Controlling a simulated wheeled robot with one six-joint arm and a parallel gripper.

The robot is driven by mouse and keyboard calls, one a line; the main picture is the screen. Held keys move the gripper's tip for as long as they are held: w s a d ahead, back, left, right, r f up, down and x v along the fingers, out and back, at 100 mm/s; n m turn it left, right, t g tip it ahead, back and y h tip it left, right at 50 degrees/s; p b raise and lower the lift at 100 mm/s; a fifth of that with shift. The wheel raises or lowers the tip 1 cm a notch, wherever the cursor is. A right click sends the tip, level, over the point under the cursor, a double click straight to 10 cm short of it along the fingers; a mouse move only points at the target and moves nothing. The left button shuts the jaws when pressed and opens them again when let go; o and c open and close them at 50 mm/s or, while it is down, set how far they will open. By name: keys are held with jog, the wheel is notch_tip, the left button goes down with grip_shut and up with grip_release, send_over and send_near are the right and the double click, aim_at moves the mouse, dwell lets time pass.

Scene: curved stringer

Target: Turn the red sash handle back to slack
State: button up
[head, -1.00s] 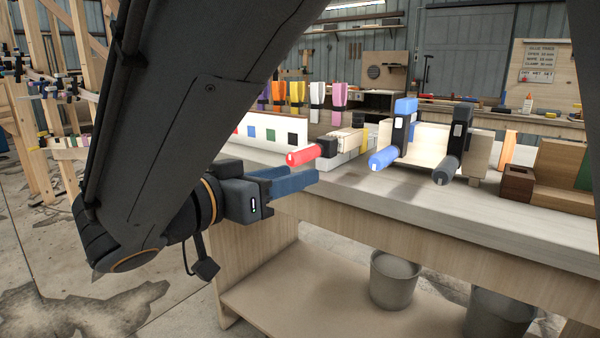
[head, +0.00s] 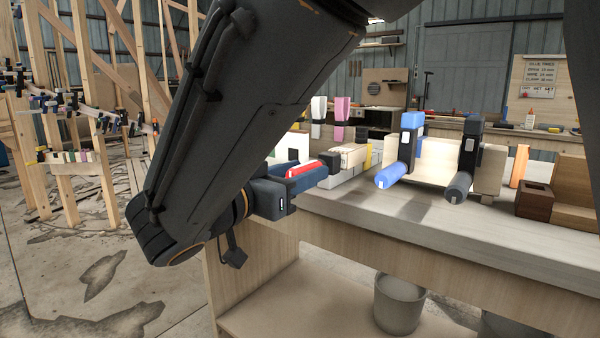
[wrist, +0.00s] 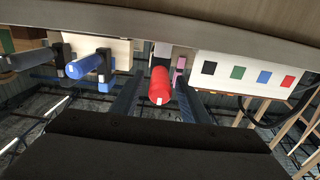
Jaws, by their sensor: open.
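The red sash handle (head: 304,170) sticks out from its clamp over the front edge of the workbench. In the wrist view, the red handle (wrist: 160,84) lies between my two dark fingers, with its rounded end toward the camera and a small white mark on it. My gripper (head: 300,176) is open, with one finger on each side of the handle. I see gaps beside the handle in the wrist view, so the fingers look apart from it. The clamp's bar behind the handle is partly hidden by my gripper.
A blue-handled clamp (head: 392,175) and a dark grey-handled clamp (head: 458,187) stand to the right on the bench (head: 430,222). A bucket (head: 398,303) sits below. A panel with coloured squares (wrist: 245,75) shows in the wrist view.

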grip_shut()
